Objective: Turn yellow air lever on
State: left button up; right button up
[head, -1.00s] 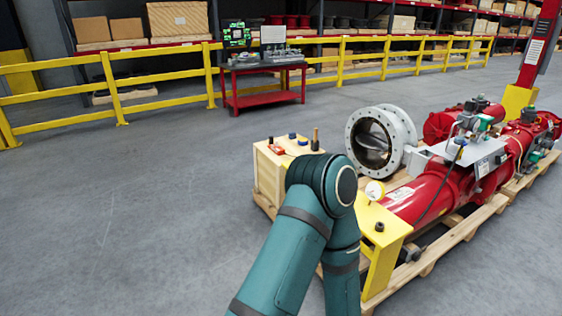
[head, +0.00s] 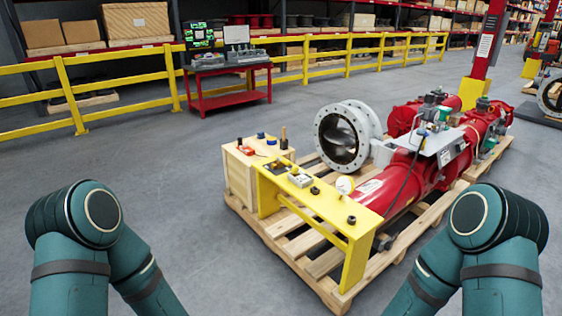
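A red valve actuator (head: 402,183) lies on a wooden pallet (head: 325,262). A yellow stand (head: 330,222) at its near end carries a white round gauge (head: 345,185), a grey block (head: 300,180) and black knobs (head: 351,219). A small yellow spot shows on the grey block, but I cannot tell whether it is the yellow air lever. Bent links of both my arms show at the lower left and lower right. Neither gripper is in the picture. Neither visible arm link touches the actuator or stand.
A wooden crate (head: 240,172) with small tools on top stands behind the yellow stand. A grey flanged valve (head: 342,137) is behind the actuator. A red bench (head: 228,103) and yellow railing (head: 65,90) are farther back. The floor (head: 150,180) at left is clear.

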aim_at(286, 163)
jog(key=i+z, duration=0.2)
jog(key=z, duration=0.2)
jog(key=i+j+z, duration=0.2)
jog(key=z, duration=0.15)
jog(key=i+j+z, duration=0.15)
jog(key=z, duration=0.25)
jog(key=i+j+z, duration=0.2)
jog(key=i+j, duration=0.15)
jog(key=j, duration=0.3)
jog(key=i+j+z, duration=0.1)
jog(key=j, duration=0.2)
jog(key=i+j, duration=0.15)
jog(key=j, duration=0.15)
jog(key=i+j, duration=0.2)
jog(key=j, duration=0.15)
jog(key=i+j+z, duration=0.1)
jog(key=j, duration=0.2)
jog(key=i, duration=0.05)
